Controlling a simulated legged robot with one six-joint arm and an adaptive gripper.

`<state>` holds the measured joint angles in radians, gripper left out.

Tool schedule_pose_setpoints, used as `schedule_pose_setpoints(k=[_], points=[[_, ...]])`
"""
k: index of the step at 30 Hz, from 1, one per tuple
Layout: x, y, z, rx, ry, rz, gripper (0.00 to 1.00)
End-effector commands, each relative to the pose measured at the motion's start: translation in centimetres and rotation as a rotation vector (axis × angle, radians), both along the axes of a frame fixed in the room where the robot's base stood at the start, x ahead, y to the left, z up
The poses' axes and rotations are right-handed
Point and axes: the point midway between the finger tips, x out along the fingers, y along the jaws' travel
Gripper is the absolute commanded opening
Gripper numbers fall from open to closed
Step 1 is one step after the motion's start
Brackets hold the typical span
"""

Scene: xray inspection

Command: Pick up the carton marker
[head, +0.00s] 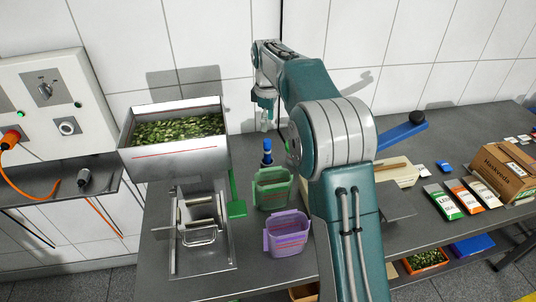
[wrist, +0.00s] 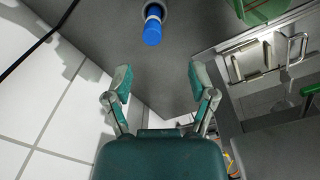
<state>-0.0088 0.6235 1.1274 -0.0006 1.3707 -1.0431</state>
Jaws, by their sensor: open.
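The marker's lower end is partly hidden behind the green container in the head view.
A green container (head: 272,190) stands just in front of the marker, with a purple container (head: 287,235) nearer. A steel hopper (head: 175,160) of green pieces and a green scoop (head: 236,207) are to the left. A white tiled wall (head: 215,60) rises close behind.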

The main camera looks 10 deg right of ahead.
Motion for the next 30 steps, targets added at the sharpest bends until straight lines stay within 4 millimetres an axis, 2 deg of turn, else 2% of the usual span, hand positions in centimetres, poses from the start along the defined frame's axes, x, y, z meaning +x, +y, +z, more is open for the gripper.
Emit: schedule_pose_setpoints(k=[5, 13, 20, 27, 30], points=[[1.2, 0.1, -1.6, -0.001, 0.020, 0.047, 0.73], [1.2, -0.1, -5.7, 0.001, 0.023, 0.048, 0.73], [1.2, -0.1, -7.7, 0.000, 0.021, 0.047, 0.73], [1.3, -0.6, -11.3, 0.000, 0.024, 0.047, 0.73], [1.4, -0.6, -12.1, 0.000, 0.020, 0.047, 0.73]])
